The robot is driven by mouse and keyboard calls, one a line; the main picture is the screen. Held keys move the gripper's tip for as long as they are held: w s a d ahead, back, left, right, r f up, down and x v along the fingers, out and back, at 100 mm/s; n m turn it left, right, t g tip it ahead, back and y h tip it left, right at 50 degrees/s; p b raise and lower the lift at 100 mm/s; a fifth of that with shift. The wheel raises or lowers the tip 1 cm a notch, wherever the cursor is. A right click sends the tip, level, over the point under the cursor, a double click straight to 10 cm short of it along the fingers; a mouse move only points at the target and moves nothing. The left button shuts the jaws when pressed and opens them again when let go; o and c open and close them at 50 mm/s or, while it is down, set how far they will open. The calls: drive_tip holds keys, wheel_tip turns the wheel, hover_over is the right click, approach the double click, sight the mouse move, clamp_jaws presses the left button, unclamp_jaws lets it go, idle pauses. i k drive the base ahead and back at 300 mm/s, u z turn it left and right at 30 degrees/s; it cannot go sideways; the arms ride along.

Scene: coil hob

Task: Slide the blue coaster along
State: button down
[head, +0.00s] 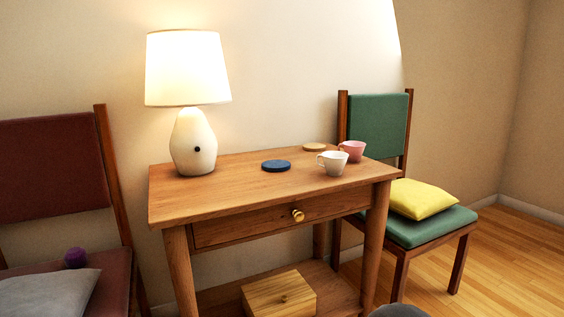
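The blue coaster (276,166) is a flat, dark blue disc lying on the wooden table (215,201), near the middle of its top. It lies between the lamp and the white cup, apart from both. Nothing stands on it. My gripper is not in the head view.
A lit lamp (193,145) stands at the table's left. A white cup (331,163), a pink cup (353,150) and a tan coaster (314,147) are at the right. The table's front left is bare. Chairs flank it: red (48,168) left, green (378,128) right.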

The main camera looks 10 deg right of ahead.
sight(274, 166)
drive_tip(key=k, duration=0.85)
drive_tip(key=z, duration=0.85)
drive_tip(key=i, duration=1.5)
drive_tip(key=u, duration=0.3)
